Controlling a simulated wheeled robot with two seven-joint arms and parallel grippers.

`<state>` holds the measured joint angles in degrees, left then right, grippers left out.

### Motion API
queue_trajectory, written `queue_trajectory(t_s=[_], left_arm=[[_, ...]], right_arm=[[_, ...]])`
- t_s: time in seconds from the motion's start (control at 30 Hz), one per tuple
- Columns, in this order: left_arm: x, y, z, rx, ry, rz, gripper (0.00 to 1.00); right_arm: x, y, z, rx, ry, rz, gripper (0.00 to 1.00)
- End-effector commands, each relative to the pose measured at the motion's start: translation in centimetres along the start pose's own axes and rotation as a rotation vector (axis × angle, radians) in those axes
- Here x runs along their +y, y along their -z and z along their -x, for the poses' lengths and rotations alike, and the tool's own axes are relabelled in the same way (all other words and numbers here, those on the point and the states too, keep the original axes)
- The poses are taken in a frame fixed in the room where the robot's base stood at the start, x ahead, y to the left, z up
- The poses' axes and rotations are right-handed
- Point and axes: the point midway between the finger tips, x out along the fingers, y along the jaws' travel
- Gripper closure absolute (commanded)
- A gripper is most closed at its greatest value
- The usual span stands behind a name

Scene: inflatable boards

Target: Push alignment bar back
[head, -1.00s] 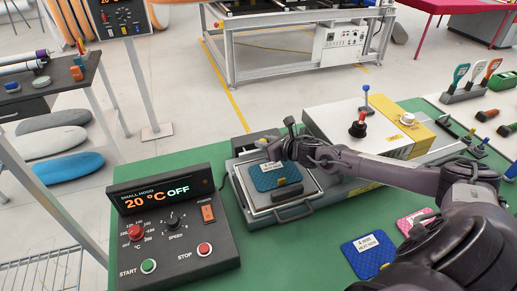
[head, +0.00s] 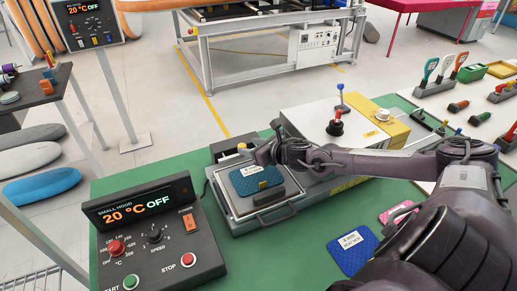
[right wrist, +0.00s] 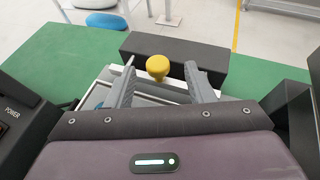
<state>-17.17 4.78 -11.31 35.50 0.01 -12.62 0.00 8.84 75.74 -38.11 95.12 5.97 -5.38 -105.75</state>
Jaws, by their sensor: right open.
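My right gripper (head: 264,150) is open above the back edge of the small hood's drawer tray (head: 234,224). In the right wrist view its two fingers (right wrist: 158,84) stand on either side of a yellow knob (right wrist: 157,66), with gaps visible on both sides. A dark bar-like block (right wrist: 205,53) lies just beyond the knob; I cannot tell whether it is the alignment bar or whether the knob belongs to it. A blue textured patch with a white label (head: 253,181) lies in the tray. My left gripper is not in view.
The control box (head: 155,235) reading 20 °C OFF stands left of the tray. A white and yellow machine (head: 345,122) with levers is behind on the right.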

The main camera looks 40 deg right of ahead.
Motion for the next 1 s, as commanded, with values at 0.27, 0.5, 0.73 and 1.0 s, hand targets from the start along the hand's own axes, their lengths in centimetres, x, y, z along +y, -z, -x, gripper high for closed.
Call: queue_trajectory(t_s=[0.27,0.5,0.73,1.0], left_arm=[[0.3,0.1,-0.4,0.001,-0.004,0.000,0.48],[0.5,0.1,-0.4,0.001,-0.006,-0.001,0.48],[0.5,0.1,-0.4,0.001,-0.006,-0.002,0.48],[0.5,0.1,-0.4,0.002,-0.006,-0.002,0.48]], right_arm=[[-0.1,0.1,3.3,0.003,0.000,0.004,0.52],[0.1,0.0,4.2,0.000,-0.002,-0.001,0.52],[0.1,-0.1,4.2,-0.001,-0.001,-0.001,0.52],[0.1,-0.1,4.2,0.000,-0.001,-0.001,0.52]])
